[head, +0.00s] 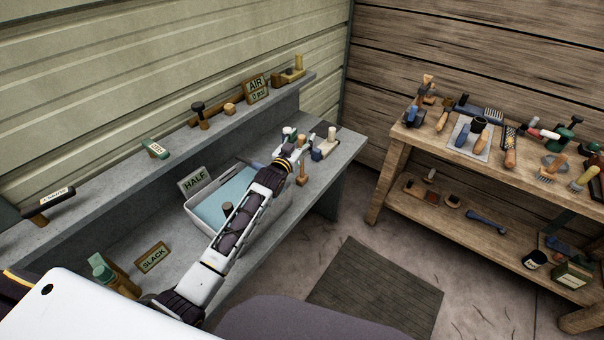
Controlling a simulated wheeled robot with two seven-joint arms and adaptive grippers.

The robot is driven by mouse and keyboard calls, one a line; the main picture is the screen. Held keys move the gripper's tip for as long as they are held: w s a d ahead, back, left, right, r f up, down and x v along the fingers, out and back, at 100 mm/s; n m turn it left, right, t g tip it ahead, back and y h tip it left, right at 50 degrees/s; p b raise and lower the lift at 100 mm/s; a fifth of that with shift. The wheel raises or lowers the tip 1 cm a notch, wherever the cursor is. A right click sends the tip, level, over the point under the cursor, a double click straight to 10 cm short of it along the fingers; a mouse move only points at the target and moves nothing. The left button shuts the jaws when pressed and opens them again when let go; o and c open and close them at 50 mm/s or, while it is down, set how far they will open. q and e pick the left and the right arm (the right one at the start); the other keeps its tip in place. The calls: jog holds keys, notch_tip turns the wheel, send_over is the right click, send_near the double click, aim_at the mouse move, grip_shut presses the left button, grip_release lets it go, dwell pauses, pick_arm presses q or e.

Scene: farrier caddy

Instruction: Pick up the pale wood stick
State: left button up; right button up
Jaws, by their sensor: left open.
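My left arm reaches from the lower left across the grey bench. Its left gripper (291,144) is open at the bench's right part, among a cluster of small items. A tan wooden upright piece (302,176) stands just beside the gripper, toward the front edge. A pale upright piece (331,134) on a light base stands a little to the right of the gripper, apart from it. I cannot tell for sure which of these is the pale wood stick. The fingers and what lies between them are small and partly hidden by the wrist. My right gripper is out of view.
A blue-lined grey bin (191,207) lies under my forearm, with a HALF sign (194,180) behind it. A small blue item (317,154) is close to the gripper. A raised shelf (120,166) runs behind. A wooden tool table (397,156) stands at right.

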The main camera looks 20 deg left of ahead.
pick_arm(q)
jog(key=shift+w, duration=0.1)
dwell(0.4)
grip_shut()
